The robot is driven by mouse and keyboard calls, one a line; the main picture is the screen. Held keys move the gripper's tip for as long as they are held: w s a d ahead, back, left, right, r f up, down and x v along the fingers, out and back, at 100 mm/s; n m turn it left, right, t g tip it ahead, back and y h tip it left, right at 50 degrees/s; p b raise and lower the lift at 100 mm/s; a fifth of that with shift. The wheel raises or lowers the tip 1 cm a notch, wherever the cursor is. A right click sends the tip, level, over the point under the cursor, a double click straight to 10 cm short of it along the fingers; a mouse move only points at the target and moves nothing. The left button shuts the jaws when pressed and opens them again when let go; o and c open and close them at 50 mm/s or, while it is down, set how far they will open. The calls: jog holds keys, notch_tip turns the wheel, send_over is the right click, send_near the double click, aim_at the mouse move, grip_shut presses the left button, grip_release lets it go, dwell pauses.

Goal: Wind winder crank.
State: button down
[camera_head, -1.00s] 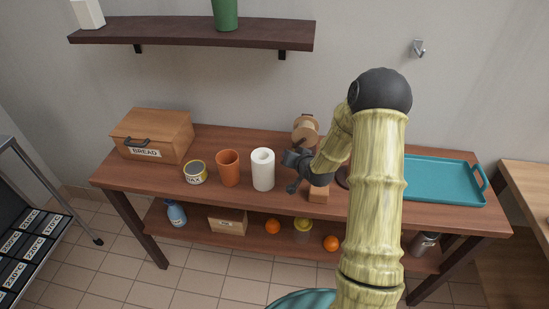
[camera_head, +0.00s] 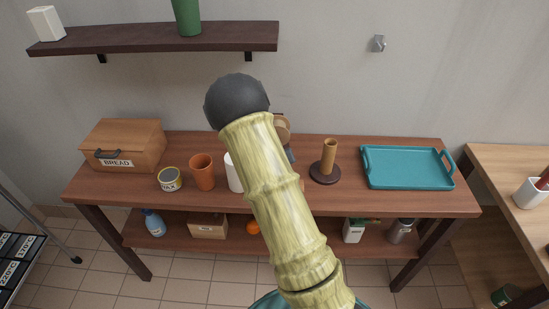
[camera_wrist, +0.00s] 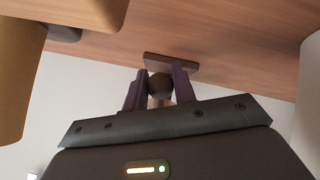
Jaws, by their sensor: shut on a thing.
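The winder's tan spool (camera_head: 283,130) shows in the head view at the back of the table, beside my arm. My arm hides most of the winder and my gripper there. In the wrist view my gripper (camera_wrist: 160,88) is shut on a dark round knob (camera_wrist: 160,84), seen between its two fingers. I take it for the crank's knob. A dark flat bar (camera_wrist: 171,62) lies just beyond the fingertips, probably the crank arm. A large tan part (camera_wrist: 18,85) fills the left edge; I cannot tell whether it is the spool.
On the table stand a bread box (camera_head: 124,146), a tin (camera_head: 170,179), an orange cup (camera_head: 202,171), a white cylinder (camera_head: 234,175) partly behind my arm, a brown post (camera_head: 329,158) on a dark base, and a teal tray (camera_head: 408,169). A shelf (camera_head: 150,40) hangs above.

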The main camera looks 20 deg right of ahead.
jog(key=d+n+h+p, duration=0.1)
jog(key=s+d+r+n+g+h+p, duration=0.1)
jog(key=h+p, duration=0.1)
jog(key=shift+d+r+h, duration=0.1)
jog(key=shift+h, duration=0.2)
dwell(0.4)
jog(key=c, duration=1.2)
grip_release()
jog(key=p+v, duration=0.1)
jog(key=v, duration=1.6)
jog(key=shift+r, duration=0.1)
